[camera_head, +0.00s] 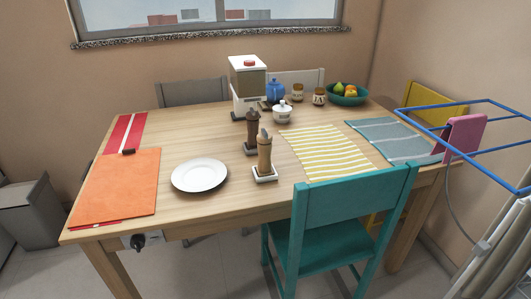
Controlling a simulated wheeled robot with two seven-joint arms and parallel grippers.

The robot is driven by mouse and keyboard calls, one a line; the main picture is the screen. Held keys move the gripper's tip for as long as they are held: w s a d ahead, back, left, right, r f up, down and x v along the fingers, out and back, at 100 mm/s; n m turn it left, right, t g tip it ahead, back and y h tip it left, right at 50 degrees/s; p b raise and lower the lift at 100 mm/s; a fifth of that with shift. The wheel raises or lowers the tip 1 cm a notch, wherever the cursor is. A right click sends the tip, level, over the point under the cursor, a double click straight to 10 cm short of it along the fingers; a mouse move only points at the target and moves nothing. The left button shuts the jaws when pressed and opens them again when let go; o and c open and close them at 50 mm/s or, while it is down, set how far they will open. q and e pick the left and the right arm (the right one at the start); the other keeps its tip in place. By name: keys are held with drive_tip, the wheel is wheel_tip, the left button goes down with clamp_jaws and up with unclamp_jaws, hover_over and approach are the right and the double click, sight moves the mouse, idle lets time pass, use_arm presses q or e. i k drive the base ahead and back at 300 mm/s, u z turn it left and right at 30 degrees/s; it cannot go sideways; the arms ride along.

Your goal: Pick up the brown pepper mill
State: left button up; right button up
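Two mills stand upright on the wooden table, each on a small base. The dark brown mill (252,128) is farther back, on a dark base. A lighter, tan-brown wooden mill (264,155) with a grey top stands in front of it and slightly right, on a white square base. The front mill overlaps a little of the dark one's lower right side. Neither of my grippers shows in the head view, and nothing is touching the mills.
A white plate (199,175) lies left of the mills, a striped yellow cloth (325,152) right. A white sugar pot (282,113) and grinder-like appliance (247,82) stand behind. A teal chair (340,215) blocks the front right; a blue rack (478,124) is at right.

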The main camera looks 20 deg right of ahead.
sight(253, 126)
drive_tip(key=z, duration=1.35)
drive_tip(key=i, duration=0.75)
drive_tip(key=u, duration=1.95)
